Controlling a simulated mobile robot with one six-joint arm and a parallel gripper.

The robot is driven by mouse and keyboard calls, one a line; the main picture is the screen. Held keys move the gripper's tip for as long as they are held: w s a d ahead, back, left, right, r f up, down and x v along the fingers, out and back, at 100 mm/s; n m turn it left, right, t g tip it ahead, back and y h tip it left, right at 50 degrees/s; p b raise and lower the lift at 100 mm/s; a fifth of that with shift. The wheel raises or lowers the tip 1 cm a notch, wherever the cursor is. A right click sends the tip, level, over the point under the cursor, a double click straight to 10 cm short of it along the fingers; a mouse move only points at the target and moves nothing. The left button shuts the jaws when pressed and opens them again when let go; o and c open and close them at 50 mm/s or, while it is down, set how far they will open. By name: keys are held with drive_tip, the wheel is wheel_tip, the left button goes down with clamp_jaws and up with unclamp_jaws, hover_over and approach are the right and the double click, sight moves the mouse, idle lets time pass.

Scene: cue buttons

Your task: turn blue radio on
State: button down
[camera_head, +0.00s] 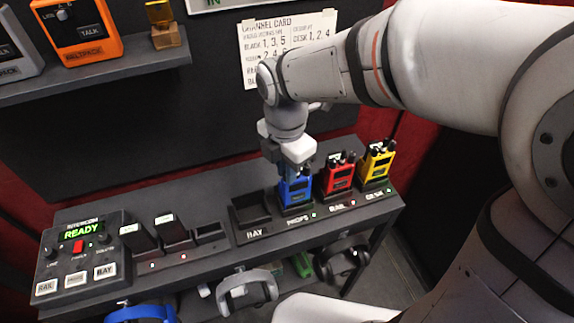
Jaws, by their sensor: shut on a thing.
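The blue radio (295,190) stands upright in a charger slot on the dark console, at the left end of a row of three radios. A green light shows by its slot, near a label that looks like "PROPS". My gripper (291,164) reaches down from above and is shut on the top of the blue radio. The radio's knobs and top are hidden by my gripper, so I cannot tell which part is held.
A red radio (338,178) and a yellow radio (377,161) stand close on the right. An empty bay (250,210) is on the left. An intercom box (81,258) reads READY. A channel card (257,45) hangs behind my arm. Headsets (247,289) hang below.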

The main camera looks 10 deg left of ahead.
drive_tip(key=m, duration=0.4)
drive_tip(key=shift+m, duration=1.9)
drive_tip(key=c, duration=1.4)
unclamp_jaws()
drive_tip(key=shift+r, duration=0.1)
wheel_tip(320, 180, up, 7)
drive_tip(key=shift+w+r+b, duration=0.1)
drive_tip(key=shift+r+b, duration=0.1)
drive_tip(key=shift+b, duration=0.1)
drive_tip(key=shift+r, duration=0.1)
